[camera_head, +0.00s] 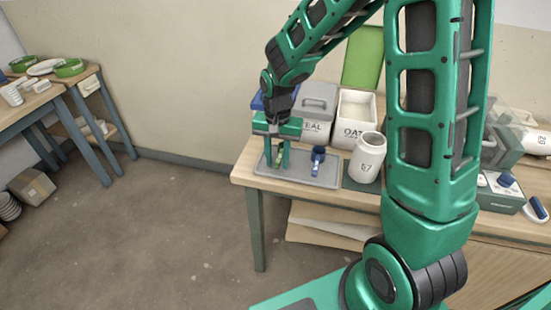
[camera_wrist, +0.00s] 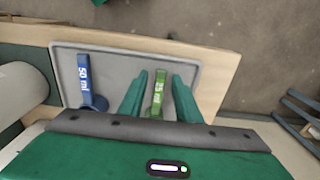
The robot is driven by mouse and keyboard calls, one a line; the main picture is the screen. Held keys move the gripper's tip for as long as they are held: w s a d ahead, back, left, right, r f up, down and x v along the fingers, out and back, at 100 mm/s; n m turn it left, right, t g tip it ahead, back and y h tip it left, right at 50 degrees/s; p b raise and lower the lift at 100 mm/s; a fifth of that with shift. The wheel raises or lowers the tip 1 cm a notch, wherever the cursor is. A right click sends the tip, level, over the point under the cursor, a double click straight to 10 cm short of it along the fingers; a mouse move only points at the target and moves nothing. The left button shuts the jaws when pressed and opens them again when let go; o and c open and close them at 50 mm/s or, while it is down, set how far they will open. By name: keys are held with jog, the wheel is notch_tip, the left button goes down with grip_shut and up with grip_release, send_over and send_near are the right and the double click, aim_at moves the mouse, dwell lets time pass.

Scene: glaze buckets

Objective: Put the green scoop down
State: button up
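The green scoop (camera_wrist: 158,88), marked 25 ml, lies on the grey tray (camera_wrist: 120,50) in the wrist view. It also shows in the head view (camera_head: 280,159). My gripper (camera_wrist: 160,75) points down over the tray, with one finger on each side of the scoop's handle. Gaps show between the handle and both fingers, so the gripper is open. The scoop's bowl end is largely hidden by the gripper in the wrist view. The gripper also shows in the head view (camera_head: 277,162), low over the tray's left part.
A blue 50 ml scoop (camera_wrist: 85,80) lies on the same tray. A white jar (camera_head: 368,158) stands right of the tray. A grey bin (camera_head: 315,121) and an open oat bin (camera_head: 346,134) stand behind it. The table's left edge is near the tray.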

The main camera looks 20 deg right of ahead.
notch_tip(320, 180, up, 12)
jog(key=s+d+r, duration=0.3)
jog(key=s+d, duration=1)
jog(key=s, duration=0.1)
jog(key=s+d+f, duration=0.1)
jog(key=s+d, duration=0.3)
jog(key=s, duration=0.9)
jog(key=shift+s+f+n, duration=0.15)
jog(key=shift+s+n, duration=0.15)
jog(key=shift+n, duration=0.1)
jog(key=shift+w, duration=0.15)
jog(key=shift+w+f, duration=0.25)
jog(key=shift+w, duration=0.25)
